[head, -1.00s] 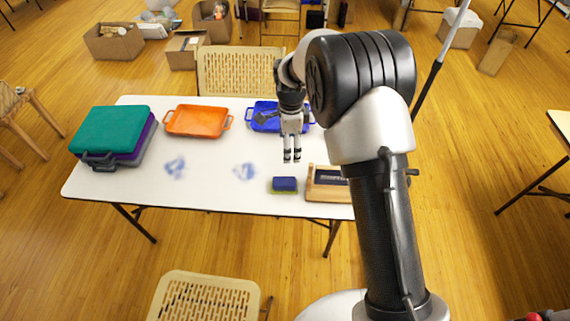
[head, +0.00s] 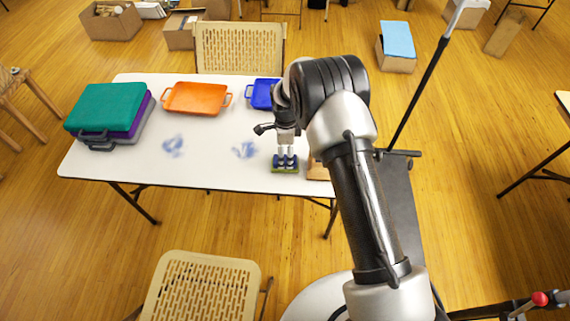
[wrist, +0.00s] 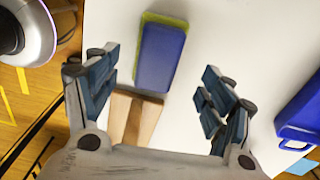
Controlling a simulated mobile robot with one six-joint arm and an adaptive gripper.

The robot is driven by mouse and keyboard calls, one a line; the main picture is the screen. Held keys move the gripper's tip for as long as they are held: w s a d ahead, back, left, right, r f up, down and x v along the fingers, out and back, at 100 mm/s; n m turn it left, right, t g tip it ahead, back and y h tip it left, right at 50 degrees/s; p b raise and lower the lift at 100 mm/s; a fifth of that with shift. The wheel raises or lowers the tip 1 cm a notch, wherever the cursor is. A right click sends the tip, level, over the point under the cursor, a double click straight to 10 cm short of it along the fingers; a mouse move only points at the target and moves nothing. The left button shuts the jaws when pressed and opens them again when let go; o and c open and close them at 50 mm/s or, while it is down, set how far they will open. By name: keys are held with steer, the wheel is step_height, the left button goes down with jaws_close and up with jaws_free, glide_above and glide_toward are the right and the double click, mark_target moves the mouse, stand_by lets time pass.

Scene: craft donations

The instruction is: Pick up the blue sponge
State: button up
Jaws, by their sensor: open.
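The blue sponge (wrist: 160,56) has a yellow-green scouring side and lies on the white table. In the wrist view it sits between and ahead of my two fingers, with clear gaps on both sides. In the head view my gripper (head: 286,161) is down over the sponge (head: 285,170), hiding most of it. My gripper (wrist: 160,95) is open and holds nothing; its fingers straddle the line of the sponge. I cannot tell the exact height above it.
A wooden block (wrist: 134,117) lies close beside the sponge. An orange tray (head: 196,98) and a blue tray (head: 262,94) stand at the back of the table (head: 212,170). Stacked cases (head: 108,107) stand at left. Blue smudges mark the bare middle.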

step_height(320, 180, down, 5)
steer(key=shift+s+a+f+b, duration=0.1)
steer(key=shift+f+b, duration=0.05)
steer(key=shift+b, duration=0.85)
steer(key=c, duration=1.2)
steer(key=shift+r, duration=0.2)
step_height(320, 180, up, 20)
steer(key=p, duration=0.5)
steer(key=shift+f, duration=0.1)
